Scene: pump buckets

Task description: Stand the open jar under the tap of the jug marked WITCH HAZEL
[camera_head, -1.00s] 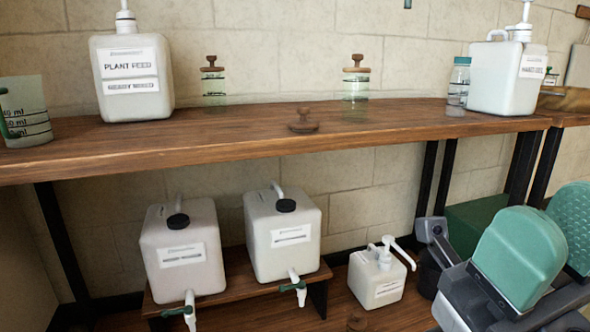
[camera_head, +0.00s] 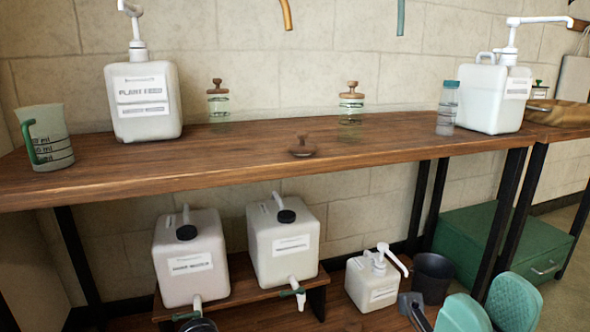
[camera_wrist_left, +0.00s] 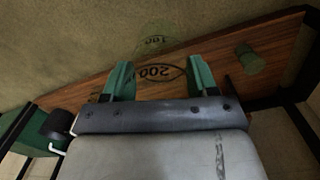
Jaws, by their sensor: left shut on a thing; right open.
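Two white jugs with black caps and taps stand on a low wooden riser under the bench: a left jug (camera_head: 188,240) and a right jug (camera_head: 281,262). Their labels are too blurred to read surely. The left jug's tap (camera_head: 197,304) and right jug's tap (camera_head: 295,285) point down at the front. My left gripper (camera_wrist_left: 160,72) is shut on a clear jar (camera_wrist_left: 153,60) with black 100 and 200 marks. A loose wooden knobbed lid (camera_head: 303,148) lies on the bench. My right gripper (camera_head: 487,308) is open and empty, low at right.
The bench (camera_head: 260,165) holds a measuring jug (camera_head: 47,137), pump containers (camera_head: 143,125) (camera_head: 493,113) and two lidded jars (camera_head: 218,105) (camera_head: 350,120). Below stand the riser (camera_head: 250,298), a small pump jug (camera_head: 371,287), a dark bin (camera_head: 432,275) and a green box (camera_head: 505,245).

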